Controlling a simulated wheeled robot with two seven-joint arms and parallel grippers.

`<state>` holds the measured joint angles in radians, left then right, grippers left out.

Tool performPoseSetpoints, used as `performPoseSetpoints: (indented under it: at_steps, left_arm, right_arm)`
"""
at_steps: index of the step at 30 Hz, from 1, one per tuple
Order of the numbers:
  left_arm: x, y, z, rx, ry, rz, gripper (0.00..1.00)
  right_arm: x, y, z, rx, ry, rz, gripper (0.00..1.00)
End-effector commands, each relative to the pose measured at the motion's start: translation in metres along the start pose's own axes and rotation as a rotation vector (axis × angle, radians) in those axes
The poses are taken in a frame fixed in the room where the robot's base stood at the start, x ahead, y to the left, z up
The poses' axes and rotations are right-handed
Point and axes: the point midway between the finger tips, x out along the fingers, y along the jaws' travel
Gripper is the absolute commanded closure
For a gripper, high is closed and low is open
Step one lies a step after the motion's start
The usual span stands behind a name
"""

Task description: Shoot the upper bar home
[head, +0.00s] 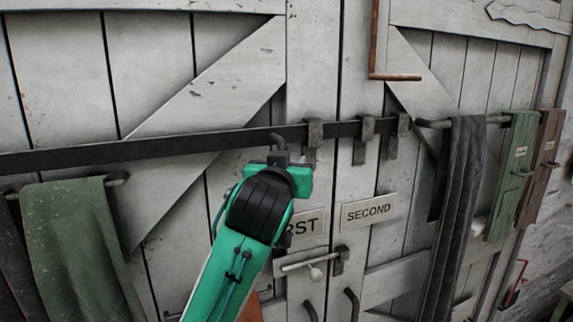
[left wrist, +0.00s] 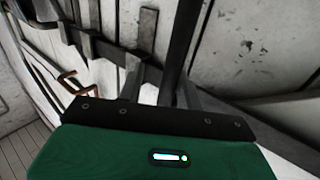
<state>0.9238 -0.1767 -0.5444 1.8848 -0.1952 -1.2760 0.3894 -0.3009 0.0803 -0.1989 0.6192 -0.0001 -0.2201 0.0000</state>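The upper bar (head: 150,148) is a long dark flat bar lying level across the white plank doors. Its right part runs into dark brackets (head: 313,135). My left gripper (head: 279,152) is at the bar, just left of the first bracket, beside a short dark upright piece that may be the bar's handle. In the left wrist view a dark rod (left wrist: 184,45) passes between the two spread fingers (left wrist: 160,85). A gap shows on the rod's left side. Contact on its right side is unclear. My right gripper is not in view.
Below are a small bolt with a pale knob (head: 315,272) and a plate reading SECOND (head: 368,212). My arm partly covers another plate. A green cloth (head: 75,245) hangs at left and a dark cloth (head: 455,210) at right. A rusty bent rod (head: 376,45) is above.

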Motion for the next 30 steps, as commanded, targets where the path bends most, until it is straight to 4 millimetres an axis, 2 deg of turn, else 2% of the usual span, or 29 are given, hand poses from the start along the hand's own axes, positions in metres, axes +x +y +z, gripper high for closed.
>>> performPoseSetpoints:
  at_steps: [5, 8, 11, 21, 25, 30]
  left_arm:
    - [-0.002, -0.001, 0.001, 0.000, 0.000, -0.002, 0.65]
    - [-0.010, 0.000, 0.003, -0.001, 0.001, -0.001, 0.65]
    - [-0.026, 0.000, 0.004, -0.001, 0.003, 0.000, 0.65]
    - [-0.102, 0.003, 0.004, -0.001, 0.004, 0.002, 0.65]
    - [-0.122, 0.004, 0.002, 0.001, 0.003, 0.002, 0.65]
    - [-0.135, 0.004, 0.001, 0.001, 0.000, 0.001, 0.65]
  right_arm:
    - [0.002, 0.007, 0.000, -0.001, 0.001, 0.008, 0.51]
    - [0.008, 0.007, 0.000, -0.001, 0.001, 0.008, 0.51]
    - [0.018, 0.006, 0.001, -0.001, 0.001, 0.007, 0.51]
    - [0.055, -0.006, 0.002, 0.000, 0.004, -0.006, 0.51]
    - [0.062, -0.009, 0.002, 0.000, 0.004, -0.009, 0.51]
    - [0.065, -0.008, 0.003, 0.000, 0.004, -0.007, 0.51]
